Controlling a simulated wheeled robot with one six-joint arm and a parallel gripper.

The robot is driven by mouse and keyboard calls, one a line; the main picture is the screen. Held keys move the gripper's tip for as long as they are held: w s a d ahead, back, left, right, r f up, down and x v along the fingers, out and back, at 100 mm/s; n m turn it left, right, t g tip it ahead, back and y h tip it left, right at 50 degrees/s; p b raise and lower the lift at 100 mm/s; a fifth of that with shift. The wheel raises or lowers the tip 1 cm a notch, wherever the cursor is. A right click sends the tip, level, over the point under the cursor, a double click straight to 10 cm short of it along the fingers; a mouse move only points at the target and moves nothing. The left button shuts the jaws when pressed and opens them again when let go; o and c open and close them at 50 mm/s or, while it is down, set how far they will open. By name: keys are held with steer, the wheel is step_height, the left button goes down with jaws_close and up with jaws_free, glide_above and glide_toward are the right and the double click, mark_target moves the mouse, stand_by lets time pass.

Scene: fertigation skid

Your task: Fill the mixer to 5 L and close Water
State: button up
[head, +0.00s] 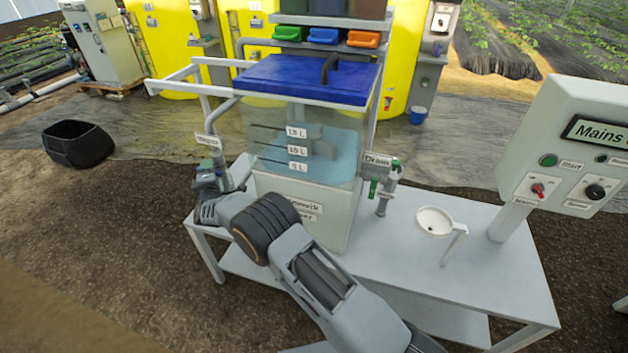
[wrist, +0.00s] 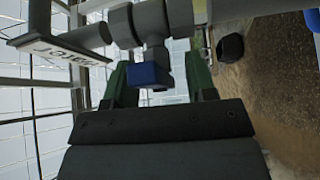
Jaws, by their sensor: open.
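The mixer (head: 345,205) is a clear tank above a pale labelled base, marked 15 L, 10 L and 5 L. My gripper (head: 207,185) is at that pipe, hiding the valve in the head view. In the wrist view my gripper (wrist: 157,78) is open, its green fingers either side of the blue Water valve handle (wrist: 149,74), with gaps visible.
The Drain valve (head: 374,188) with a green handle is right of the tank. A control panel (head: 560,150) is at the right. The blue lid (head: 310,80) covers the tank.

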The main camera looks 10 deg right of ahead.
steer(key=s+a+p, duration=0.1)
steer(key=s+a, duration=0.2)
steer(key=s, duration=0.3)
steer(key=shift+a, duration=0.2)
stand_by(0.5)
